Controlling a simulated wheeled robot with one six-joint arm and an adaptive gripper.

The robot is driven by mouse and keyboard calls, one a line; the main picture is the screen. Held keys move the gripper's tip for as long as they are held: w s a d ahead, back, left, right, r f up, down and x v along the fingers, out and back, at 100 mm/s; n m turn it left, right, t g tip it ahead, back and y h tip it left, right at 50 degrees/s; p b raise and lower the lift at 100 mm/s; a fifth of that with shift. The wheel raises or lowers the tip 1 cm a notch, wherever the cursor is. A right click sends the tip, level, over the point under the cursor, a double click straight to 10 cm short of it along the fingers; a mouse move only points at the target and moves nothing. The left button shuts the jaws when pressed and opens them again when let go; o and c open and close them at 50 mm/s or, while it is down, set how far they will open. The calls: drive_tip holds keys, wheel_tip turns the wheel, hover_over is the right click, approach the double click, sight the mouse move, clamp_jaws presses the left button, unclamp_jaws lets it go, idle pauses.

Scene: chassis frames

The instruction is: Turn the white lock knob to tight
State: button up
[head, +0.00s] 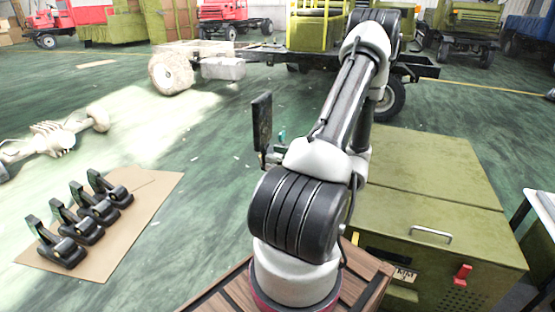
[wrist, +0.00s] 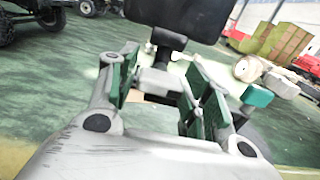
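In the wrist view a pale grey-white block (wrist: 156,80), which looks like the lock knob, sits under a black panel (wrist: 180,16) on a short dark stem. My gripper (wrist: 165,88) has its green-padded fingers apart, one on each side of the block. Gaps show on both sides, so the pads do not appear to press on it. In the head view the black panel (head: 262,122) stands upright left of my wrist. A small green piece of my gripper (head: 282,136) shows there; the knob is hidden behind my arm. No tight marking is readable.
An olive green cabinet (head: 420,190) with a red lever (head: 462,275) stands at right. Several black clamp-like parts lie on a cardboard sheet (head: 150,190) on the floor at left. A truck chassis (head: 270,52) stands behind. Green floor (head: 205,215) is open between.

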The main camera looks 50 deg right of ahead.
drive_tip(key=c, duration=0.5)
drive_tip(key=shift+c, duration=0.2)
drive_tip(key=shift+m, duration=0.5)
drive_tip(key=m, duration=0.2)
drive_tip(key=shift+m, duration=0.4)
drive_tip(key=m, duration=0.3)
drive_tip(key=shift+m, duration=0.4)
drive_tip(key=m, duration=1)
drive_tip(key=shift+m, duration=0.3)
